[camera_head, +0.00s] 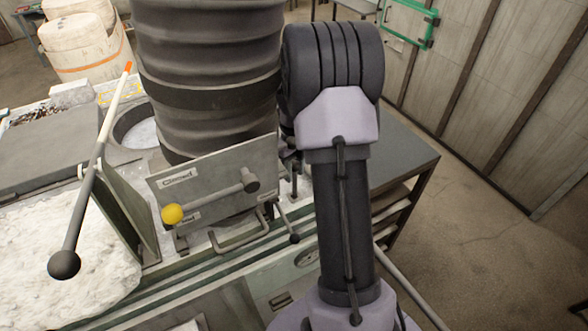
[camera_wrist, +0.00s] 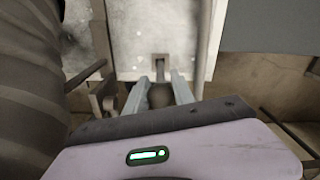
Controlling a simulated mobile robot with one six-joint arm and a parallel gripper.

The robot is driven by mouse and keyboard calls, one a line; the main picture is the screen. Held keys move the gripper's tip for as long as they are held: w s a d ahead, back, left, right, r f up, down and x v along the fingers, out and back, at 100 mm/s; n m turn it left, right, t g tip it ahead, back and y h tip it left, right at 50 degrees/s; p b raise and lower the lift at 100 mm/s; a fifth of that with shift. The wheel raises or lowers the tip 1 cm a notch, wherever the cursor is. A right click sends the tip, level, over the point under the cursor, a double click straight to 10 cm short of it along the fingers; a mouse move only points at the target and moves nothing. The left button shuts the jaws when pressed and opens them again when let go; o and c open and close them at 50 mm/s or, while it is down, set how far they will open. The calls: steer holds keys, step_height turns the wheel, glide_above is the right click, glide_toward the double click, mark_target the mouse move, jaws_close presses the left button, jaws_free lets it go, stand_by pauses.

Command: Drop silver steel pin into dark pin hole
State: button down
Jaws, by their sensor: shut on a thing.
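In the wrist view my gripper (camera_wrist: 159,88) has its two pale fingers closed around a grey pin-like piece (camera_wrist: 160,94). Its wider end sits between the fingers and a thinner shank points away from me. Beyond the shank is a small dark square opening (camera_wrist: 160,58) on a pale flat surface, which looks like the pin hole. The shank overlaps the opening in the picture; I cannot tell whether its tip is inside or only above it. In the head view my arm hides the gripper, the pin and the hole.
A large dark ribbed vessel (camera_head: 210,70) stands close left of my arm. In front of it are a labelled metal plate (camera_head: 215,180) and a yellow-knobbed lever (camera_head: 173,214). A long black-knobbed lever (camera_head: 64,264) rises at left. Open floor (camera_head: 480,240) lies to the right.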

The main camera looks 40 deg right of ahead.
mark_target(294, 181)
steer(key=shift+f+b, duration=2.1)
steer(key=shift+f, duration=0.25)
steer(key=c, duration=1)
jaws_free()
steer(key=shift+r, duration=0.1)
step_height(294, 181, up, 17)
steer(key=shift+r+p, duration=0.15)
steer(key=shift+p, duration=0.7)
